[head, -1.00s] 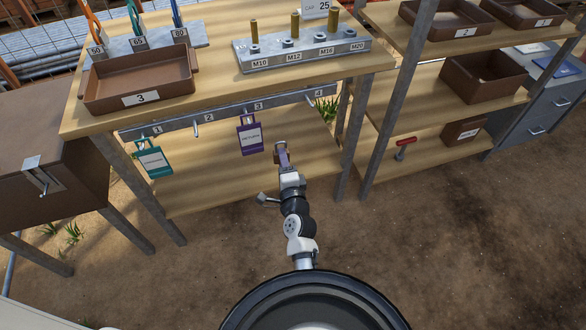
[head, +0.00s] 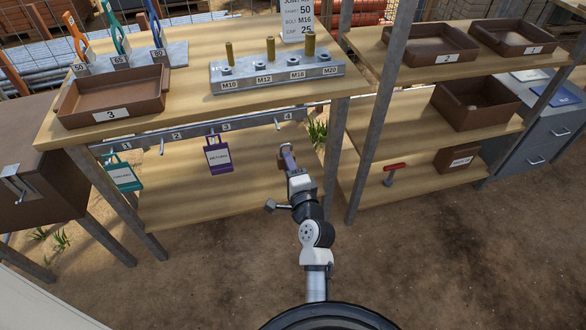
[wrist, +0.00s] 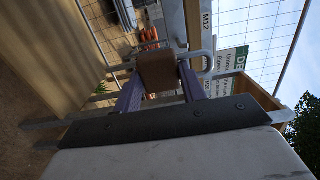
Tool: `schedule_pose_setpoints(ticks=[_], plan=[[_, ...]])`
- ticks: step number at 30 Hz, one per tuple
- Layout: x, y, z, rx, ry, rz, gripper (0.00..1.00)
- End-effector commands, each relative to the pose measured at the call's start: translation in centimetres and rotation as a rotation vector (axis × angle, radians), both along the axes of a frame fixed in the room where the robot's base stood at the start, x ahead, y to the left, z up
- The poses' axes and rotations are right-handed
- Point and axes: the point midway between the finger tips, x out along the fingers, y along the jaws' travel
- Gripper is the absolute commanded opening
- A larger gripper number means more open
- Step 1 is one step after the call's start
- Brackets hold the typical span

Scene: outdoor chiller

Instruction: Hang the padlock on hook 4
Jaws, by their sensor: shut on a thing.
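The padlock has a brown body (head: 284,149) and sits at the tip of my gripper (head: 288,158). Hook 4 (head: 278,124) is a bare peg on the front rail under the bench top, below the label 4. The padlock is just below and slightly right of hook 4 in the head view, apart from it. How far it stands in front of the hook is unclear.
A bench post (head: 333,150) stands right of my gripper. A lower shelf (head: 190,195) lies beneath.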

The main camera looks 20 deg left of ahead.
Motion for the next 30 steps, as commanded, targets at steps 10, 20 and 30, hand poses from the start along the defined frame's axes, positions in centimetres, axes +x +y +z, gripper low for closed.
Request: schedule_pose_setpoints(ticks=[10,20,30], plan=[[0.0,0.0,0.1,0.001,-0.002,-0.001,0.00],[2.0,1.3,0.2,0.003,-0.003,0.000,0.00],[4.0,2.7,0.1,0.001,-0.002,-0.001,0.00]])
